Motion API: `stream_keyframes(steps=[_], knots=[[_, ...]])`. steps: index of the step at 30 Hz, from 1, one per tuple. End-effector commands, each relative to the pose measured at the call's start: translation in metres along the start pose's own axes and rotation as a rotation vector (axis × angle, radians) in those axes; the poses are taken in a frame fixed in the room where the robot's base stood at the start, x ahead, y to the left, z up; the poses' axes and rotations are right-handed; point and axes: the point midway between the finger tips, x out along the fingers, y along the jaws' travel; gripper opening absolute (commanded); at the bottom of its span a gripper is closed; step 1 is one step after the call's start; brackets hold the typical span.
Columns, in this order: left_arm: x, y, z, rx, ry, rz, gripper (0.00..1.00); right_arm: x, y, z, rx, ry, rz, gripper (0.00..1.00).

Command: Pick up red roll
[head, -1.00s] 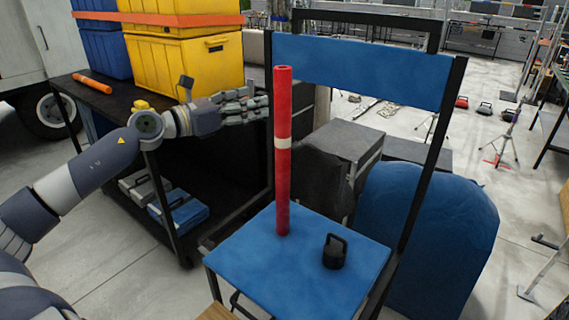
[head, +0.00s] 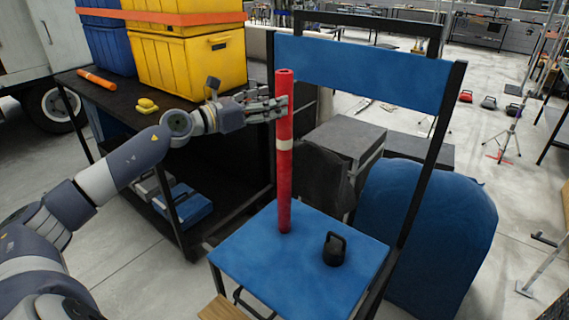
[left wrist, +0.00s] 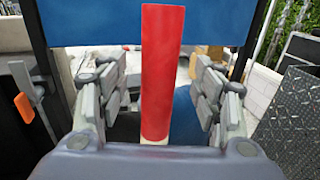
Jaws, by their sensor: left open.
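The red roll (head: 284,190) stands upright on the blue seat of a chair, with a pale band around its middle. My left gripper (head: 270,108) is at the roll's upper part, above the band, reaching in from the left. In the left wrist view the roll (left wrist: 162,75) rises between the open fingers of the left gripper (left wrist: 162,105), with a gap on both sides. The roll's lower part is hidden there behind the gripper's palm. My right gripper is not in view.
The chair has a blue seat (head: 300,275) and a blue backrest (head: 360,72) behind the roll. A black kettlebell (head: 334,250) sits on the seat to the roll's right. A dark cart (head: 115,108) with yellow bins (head: 190,62) stands at left.

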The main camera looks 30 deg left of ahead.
Motion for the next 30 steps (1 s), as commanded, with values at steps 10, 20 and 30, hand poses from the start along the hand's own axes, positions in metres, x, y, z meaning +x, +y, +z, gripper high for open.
stream_keyframes(steps=[10, 20, 30], knots=[[0.034, 0.001, 0.009, -0.005, -0.003, -0.001, 0.60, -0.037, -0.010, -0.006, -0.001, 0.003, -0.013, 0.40], [0.051, 0.000, 0.003, 0.000, 0.001, -0.001, 0.60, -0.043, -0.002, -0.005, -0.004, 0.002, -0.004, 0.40], [0.050, 0.000, 0.003, -0.001, 0.001, -0.001, 0.15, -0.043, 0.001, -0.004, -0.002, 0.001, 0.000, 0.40]])
